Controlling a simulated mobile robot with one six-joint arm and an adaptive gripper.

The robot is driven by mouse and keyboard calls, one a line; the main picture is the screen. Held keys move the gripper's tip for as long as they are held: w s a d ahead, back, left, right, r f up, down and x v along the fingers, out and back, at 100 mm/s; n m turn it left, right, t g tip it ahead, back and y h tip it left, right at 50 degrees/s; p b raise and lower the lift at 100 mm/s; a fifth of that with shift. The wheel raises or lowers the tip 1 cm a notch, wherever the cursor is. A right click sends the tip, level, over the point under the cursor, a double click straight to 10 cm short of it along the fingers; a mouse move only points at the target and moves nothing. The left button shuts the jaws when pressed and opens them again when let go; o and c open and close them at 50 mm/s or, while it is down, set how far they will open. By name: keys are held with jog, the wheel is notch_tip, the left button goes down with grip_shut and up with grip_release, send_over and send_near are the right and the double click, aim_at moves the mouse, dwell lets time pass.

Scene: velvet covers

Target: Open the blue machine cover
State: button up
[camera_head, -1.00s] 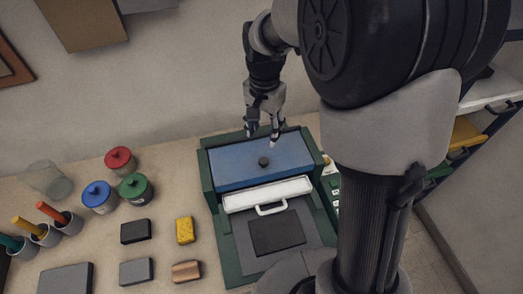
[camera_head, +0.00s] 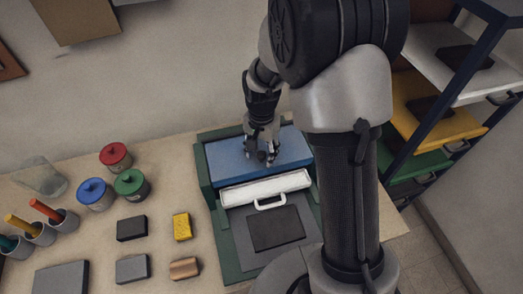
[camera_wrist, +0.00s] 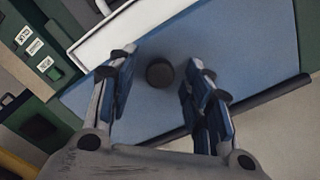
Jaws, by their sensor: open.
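The blue machine cover (camera_head: 226,163) lies closed-looking over the back of a green machine (camera_head: 205,180). A round dark knob (camera_wrist: 160,74) stands on the cover. My gripper (camera_head: 261,157) is over the cover, pointing down. In the wrist view the open fingers of my gripper (camera_wrist: 163,98) are on either side of the knob, with a gap to it on both sides. In the head view my fingers largely hide the knob. I cannot tell how high the fingertips are above the cover.
A white part with a handle (camera_head: 270,205) lies in front of the cover. Lidded jars (camera_head: 130,184), pen cups (camera_head: 64,220) and small blocks (camera_head: 132,228) stand left on the table. A shelf (camera_head: 440,110) with coloured trays is on the right. The wall is close behind.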

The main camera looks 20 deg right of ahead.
jog(key=shift+c, duration=0.3)
grip_shut()
dwell(0.4)
